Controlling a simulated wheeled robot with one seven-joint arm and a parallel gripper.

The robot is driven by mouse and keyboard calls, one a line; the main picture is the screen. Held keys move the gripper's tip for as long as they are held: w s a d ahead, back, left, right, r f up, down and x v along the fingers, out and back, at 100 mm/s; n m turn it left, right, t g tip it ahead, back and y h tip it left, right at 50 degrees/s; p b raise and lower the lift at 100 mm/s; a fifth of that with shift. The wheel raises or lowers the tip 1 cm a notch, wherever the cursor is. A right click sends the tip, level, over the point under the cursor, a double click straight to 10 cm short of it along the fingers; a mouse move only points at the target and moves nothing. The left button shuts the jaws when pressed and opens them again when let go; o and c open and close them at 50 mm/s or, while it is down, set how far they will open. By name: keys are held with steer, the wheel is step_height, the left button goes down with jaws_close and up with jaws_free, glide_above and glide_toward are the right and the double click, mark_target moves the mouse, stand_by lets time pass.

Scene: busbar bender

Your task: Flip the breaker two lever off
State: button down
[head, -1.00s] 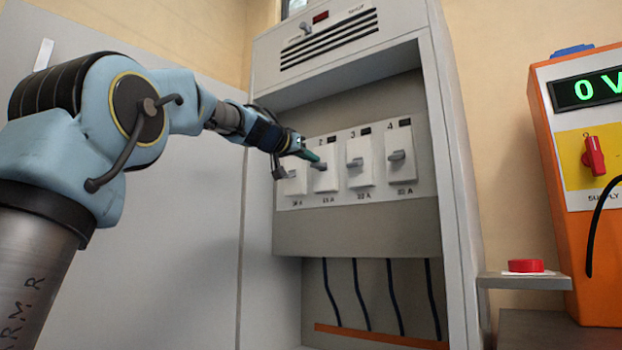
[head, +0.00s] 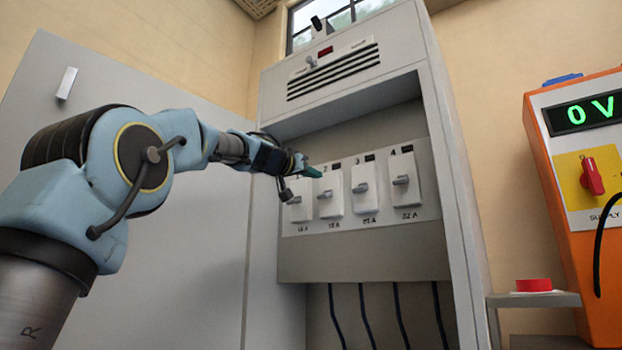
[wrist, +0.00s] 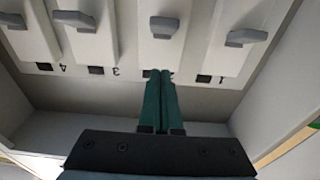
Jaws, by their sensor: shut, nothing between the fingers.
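The breaker two lever (head: 326,194) is a grey handle on a white breaker body, second from the left in the panel (head: 430,211). In the wrist view the row appears upside down, and the breaker two lever (wrist: 165,27) is straight ahead of the fingers. My gripper (head: 312,171) has green fingers, closed together and empty. They are near the top edge of breaker two, apart from its lever. In the wrist view my gripper (wrist: 160,74) covers the number label of breaker two. I cannot tell the lever's on or off position for certain.
Neighbouring levers are breaker one (head: 293,200), breaker three (head: 361,187) and breaker four (head: 401,180). The cabinet (head: 452,150) walls and overhang frame the recess. At right are a red button (head: 533,285) and an orange supply unit (head: 600,265) showing 0 V.

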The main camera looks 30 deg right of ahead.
steer(key=b+v, duration=0.5)
steer(key=v, duration=0.5)
steer(key=shift+f+b, duration=0.3)
steer(key=shift+b, duration=0.1)
